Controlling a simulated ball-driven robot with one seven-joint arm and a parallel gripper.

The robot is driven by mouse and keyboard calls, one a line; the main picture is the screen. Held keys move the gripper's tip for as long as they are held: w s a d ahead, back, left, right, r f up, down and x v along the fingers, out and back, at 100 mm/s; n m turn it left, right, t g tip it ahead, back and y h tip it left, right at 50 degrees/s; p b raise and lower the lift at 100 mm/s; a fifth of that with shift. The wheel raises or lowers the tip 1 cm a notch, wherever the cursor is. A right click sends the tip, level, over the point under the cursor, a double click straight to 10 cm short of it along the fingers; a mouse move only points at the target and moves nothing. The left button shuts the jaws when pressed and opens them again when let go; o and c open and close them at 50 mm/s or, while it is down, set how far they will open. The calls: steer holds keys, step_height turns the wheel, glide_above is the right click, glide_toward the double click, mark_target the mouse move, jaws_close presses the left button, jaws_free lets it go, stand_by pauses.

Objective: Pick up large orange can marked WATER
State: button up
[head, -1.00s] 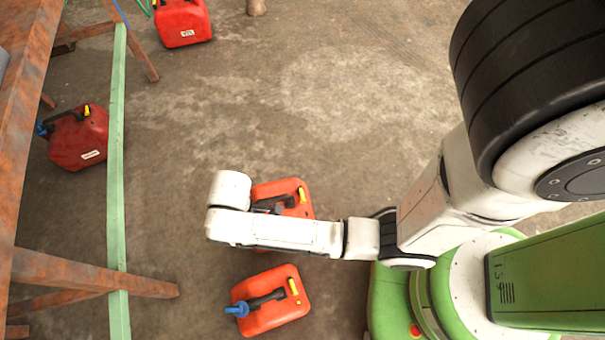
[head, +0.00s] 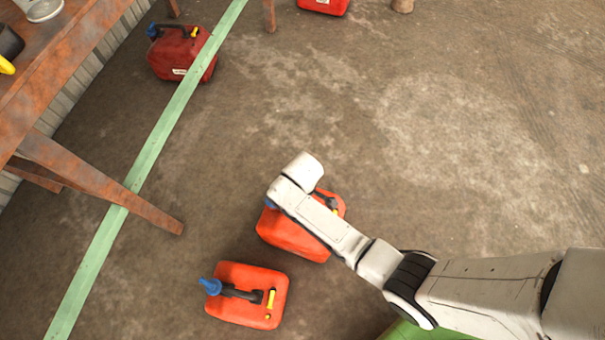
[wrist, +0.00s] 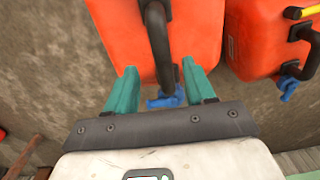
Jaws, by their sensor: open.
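Two large orange cans with black handles and blue caps stand close together on the floor; no WATER mark is readable on either. One orange can (head: 290,238) is partly covered by my forearm in the head view; the other orange can (head: 243,305) is in front of it. In the wrist view, my gripper (wrist: 160,72) is open, its teal fingers on either side of the lower end of one orange can's (wrist: 113,38) black handle, above the blue cap. I cannot tell whether they touch it. The second orange can (wrist: 256,42) is at the right.
A rusty table (head: 95,185) stands at the left, its leg reaching toward the cans. A green strip (head: 120,210) runs along the floor. A dark red can (head: 170,58) and another red can (head: 325,4) are farther back. The floor at right is open.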

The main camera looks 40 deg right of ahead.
steer(key=f, duration=0.1)
steer(key=f+b, duration=0.1)
steer(key=f, duration=0.1)
steer(key=f+b, duration=0.1)
steer(key=f, duration=0.1)
steer(key=shift+w+a, duration=0.1)
steer(key=shift+a, duration=0.2)
jaws_close()
stand_by(1.0)
steer(key=shift+w+r, duration=0.1)
steer(key=shift+r, duration=0.1)
